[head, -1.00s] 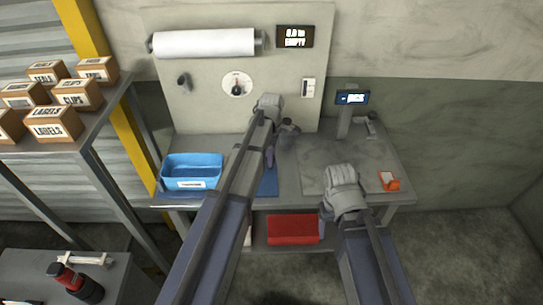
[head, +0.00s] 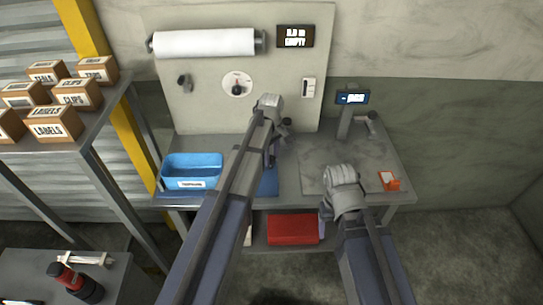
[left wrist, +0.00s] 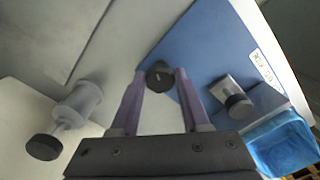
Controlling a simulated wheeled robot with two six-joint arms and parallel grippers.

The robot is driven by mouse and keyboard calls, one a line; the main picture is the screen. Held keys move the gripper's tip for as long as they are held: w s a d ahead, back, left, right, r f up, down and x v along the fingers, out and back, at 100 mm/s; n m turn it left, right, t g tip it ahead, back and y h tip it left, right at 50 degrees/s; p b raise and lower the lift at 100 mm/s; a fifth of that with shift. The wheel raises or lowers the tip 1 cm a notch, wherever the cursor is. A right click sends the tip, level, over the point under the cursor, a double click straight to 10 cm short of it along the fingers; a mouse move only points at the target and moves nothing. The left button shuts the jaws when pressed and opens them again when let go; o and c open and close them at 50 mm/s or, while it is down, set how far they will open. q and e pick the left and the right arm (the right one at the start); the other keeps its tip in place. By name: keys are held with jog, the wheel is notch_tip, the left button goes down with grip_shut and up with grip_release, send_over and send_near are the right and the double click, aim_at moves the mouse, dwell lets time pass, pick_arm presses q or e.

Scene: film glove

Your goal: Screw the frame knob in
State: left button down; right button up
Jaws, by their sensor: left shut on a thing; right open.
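My left gripper (left wrist: 160,98) has its two purple fingers closed around a small round black knob (left wrist: 160,76). What the knob is fixed to is hidden behind it, so I cannot tell how deep it sits. In the head view, my left gripper (head: 270,158) points down over the bench by the blue mat (head: 268,186), and the arm hides the knob. A second black knob (left wrist: 237,105) on a pale block shows right of the fingers in the left wrist view. My right gripper (head: 325,212) is open at the bench's front edge, its fingers mostly hidden.
A grey cylinder with a black end (left wrist: 78,105) stands left of the fingers. A blue bin (head: 192,168) is on the bench's left. A small screen on a post (head: 352,98) and an orange item (head: 389,181) are on the right. The grey bench mat (head: 345,150) is largely clear.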

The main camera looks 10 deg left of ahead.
pick_arm(q)
jog(key=m, duration=0.7)
jog(key=shift+s+a, duration=0.1)
jog(key=m, duration=0.8)
jog(key=shift+a+m, duration=0.15)
jog(key=shift+m, duration=0.15)
jog(key=m, duration=0.3)
jog(key=shift+m, duration=0.3)
jog(key=m, duration=0.3)
jog(key=shift+a+m, duration=0.1)
jog(key=shift+m, duration=0.2)
jog(key=m, duration=0.3)
jog(key=shift+w, duration=0.2)
jog(key=shift+w+m, duration=0.1)
jog(key=shift+m, duration=2.1)
